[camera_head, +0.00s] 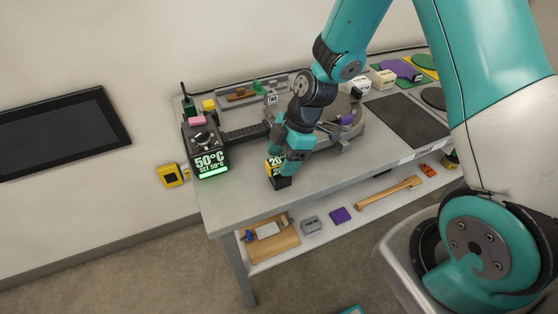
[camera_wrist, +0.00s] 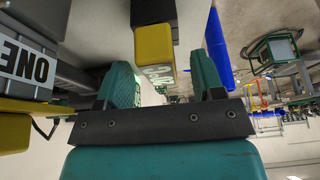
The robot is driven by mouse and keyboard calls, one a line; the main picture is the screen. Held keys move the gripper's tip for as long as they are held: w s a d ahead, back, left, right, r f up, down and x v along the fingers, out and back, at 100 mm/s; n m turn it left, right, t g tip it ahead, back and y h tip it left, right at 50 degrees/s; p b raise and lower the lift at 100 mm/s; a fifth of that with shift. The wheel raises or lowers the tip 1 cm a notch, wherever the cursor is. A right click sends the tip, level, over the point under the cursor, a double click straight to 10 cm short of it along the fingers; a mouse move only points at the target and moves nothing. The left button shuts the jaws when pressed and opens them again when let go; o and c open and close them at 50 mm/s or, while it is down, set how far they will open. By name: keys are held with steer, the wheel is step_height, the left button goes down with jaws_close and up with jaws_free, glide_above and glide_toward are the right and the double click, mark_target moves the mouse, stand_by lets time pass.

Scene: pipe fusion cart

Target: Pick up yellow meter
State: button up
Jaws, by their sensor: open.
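The yellow meter (camera_head: 275,165) has a yellow display part with large digits and a black lower part. It stands upright near the front edge of the cart top. My gripper (camera_head: 287,153) is right at it from above and partly covers it. In the wrist view the meter (camera_wrist: 155,48) appears upside down, its yellow face between the lines of my two teal fingers. My gripper (camera_wrist: 163,75) is open there. I see a gap between each finger and the meter, so no contact shows.
A black controller (camera_head: 208,150) reading 50°C stands left on the cart top (camera_head: 235,200). A round grey clamp (camera_head: 345,130) lies behind my gripper. A yellow device (camera_head: 171,176) is at the left wall. The lower shelf (camera_head: 365,209) holds a clipboard (camera_head: 270,243) and a wooden-handled tool (camera_head: 390,193).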

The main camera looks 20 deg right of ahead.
steer(key=shift+x, duration=0.75)
steer(key=c, duration=1)
